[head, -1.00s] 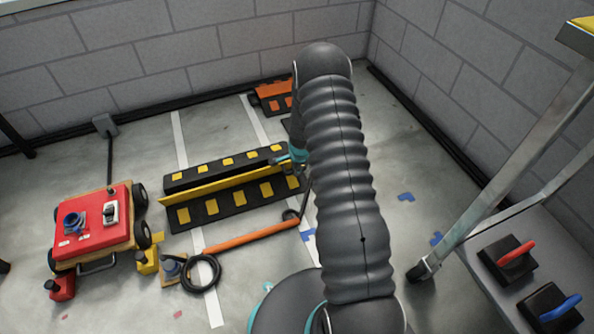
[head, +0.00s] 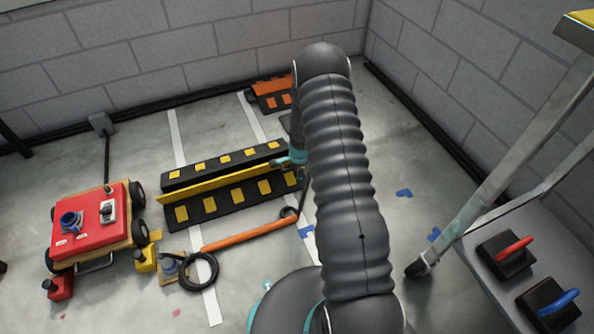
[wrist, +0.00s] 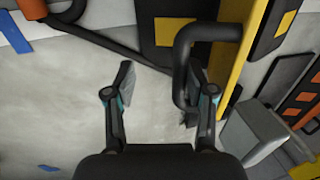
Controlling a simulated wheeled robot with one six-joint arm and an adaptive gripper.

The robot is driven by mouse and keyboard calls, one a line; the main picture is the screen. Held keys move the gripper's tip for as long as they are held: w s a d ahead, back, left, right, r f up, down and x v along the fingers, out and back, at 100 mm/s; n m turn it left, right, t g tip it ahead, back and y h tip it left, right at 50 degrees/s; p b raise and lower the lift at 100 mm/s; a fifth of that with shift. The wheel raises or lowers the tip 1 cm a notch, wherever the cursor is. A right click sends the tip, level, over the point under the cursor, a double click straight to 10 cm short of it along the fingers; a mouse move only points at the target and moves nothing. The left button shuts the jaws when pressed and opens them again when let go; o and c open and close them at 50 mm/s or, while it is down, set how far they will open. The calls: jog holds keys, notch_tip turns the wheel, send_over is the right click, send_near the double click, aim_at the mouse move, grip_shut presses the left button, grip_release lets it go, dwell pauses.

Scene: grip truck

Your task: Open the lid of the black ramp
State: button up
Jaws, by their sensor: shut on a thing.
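The black ramp (head: 238,201) with yellow squares lies on the floor left of my arm in the head view. A yellow panel (head: 215,188) runs lengthwise between its two black strips. In the wrist view the yellow panel (wrist: 236,62) is at the upper right, with a dark bent tube handle (wrist: 181,72) beside it. My gripper (wrist: 160,88) is at the right end of the ramp, its fingers visibly spread, with the handle at the right finger. It is shut on the handle. In the head view my arm hides much of the gripper and the ramp's right end.
A red-topped wheeled truck (head: 95,222) stands at the left. An orange bar (head: 250,234) and a black ring (head: 199,271) lie in front of the ramp. An orange ramp (head: 271,87) is behind. A metal-legged table (head: 505,165) stands right.

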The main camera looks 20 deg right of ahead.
jog(key=shift+s+a+f, duration=0.1)
jog(key=shift+s+a, duration=0.1)
jog(key=shift+a, duration=0.15)
jog(key=v, duration=1.2)
jog(key=shift+w, duration=0.25)
